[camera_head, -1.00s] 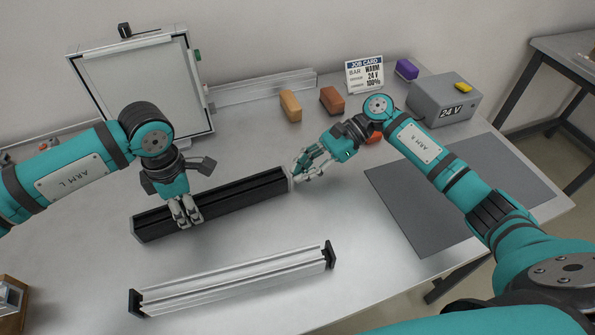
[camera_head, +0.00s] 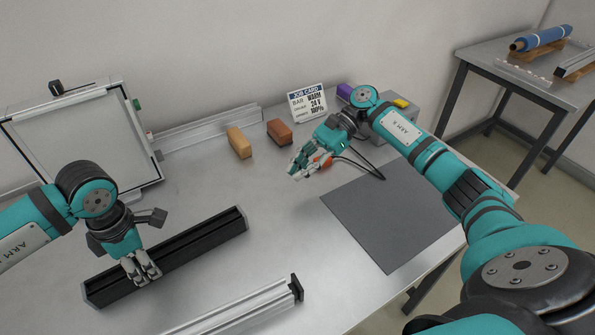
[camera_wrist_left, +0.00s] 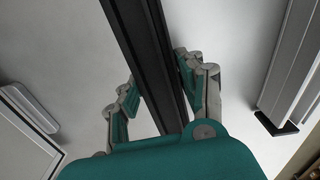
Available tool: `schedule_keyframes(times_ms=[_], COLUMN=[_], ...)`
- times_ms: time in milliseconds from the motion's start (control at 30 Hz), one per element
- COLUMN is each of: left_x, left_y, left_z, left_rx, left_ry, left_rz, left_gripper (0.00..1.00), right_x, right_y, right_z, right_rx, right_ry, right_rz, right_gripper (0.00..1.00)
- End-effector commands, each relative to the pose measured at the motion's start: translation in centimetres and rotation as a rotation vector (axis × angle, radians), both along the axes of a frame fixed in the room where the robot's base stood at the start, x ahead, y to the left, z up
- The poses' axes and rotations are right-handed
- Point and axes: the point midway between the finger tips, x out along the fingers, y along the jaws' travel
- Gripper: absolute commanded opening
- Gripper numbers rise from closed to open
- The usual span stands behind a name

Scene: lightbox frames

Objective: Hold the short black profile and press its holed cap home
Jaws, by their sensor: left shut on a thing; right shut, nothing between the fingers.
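The short black profile (camera_head: 200,240) lies on the table at the front left, slanting up to the right. My left gripper (camera_head: 141,273) is shut on it left of its middle. In the left wrist view the black profile (camera_wrist_left: 150,50) runs between the two fingers (camera_wrist_left: 158,100). Its right end (camera_head: 243,218) is free in the head view; whether a holed cap sits there, and how deep, is too small to tell. My right gripper (camera_head: 297,174) is shut and empty, up and right of that end, apart from it, next to an orange-red thing (camera_head: 322,160).
A silver profile (camera_head: 240,309) with a black end cap (camera_head: 297,288) lies in front. A grey mat (camera_head: 390,215) covers the right. Yellow (camera_head: 239,143) and brown (camera_head: 279,132) blocks and a job card (camera_head: 308,104) stand behind. A framed panel (camera_head: 75,130) stands at the left.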

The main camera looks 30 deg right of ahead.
Motion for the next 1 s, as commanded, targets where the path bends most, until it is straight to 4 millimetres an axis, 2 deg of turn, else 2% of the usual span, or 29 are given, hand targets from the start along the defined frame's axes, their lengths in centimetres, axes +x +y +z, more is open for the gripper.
schedule_keyframes(times_ms=[100,133,300,667,767,1000], left_x=[0.0,0.0,0.0,0.1,0.1,0.1], left_y=[0.1,0.1,0.1,0.0,0.0,0.0], left_z=[0.0,0.0,0.0,0.5,1.9,6.9], left_rx=[0.002,0.002,0.002,0.0,-0.001,-0.001], left_ry=[0.0,0.0,0.0,-0.001,-0.004,-0.004], left_rz=[0.001,0.001,0.001,0.0,0.0,0.001], left_gripper=[0.0,0.42,0.64,0.65,0.65,0.65], right_x=[0.0,0.0,0.0,0.0,0.0,0.0], right_y=[0.0,0.0,0.0,0.0,0.0,0.0], right_z=[0.0,0.0,0.0,0.0,0.0,0.0], right_rx=[-0.001,-0.001,-0.001,-0.001,-0.001,-0.001], right_ry=[0.0,0.0,0.001,0.001,0.001,0.001], right_rz=[0.0,0.0,-0.001,-0.001,-0.001,-0.001], right_gripper=[0.0,0.0,0.0,0.0,0.0,0.0])
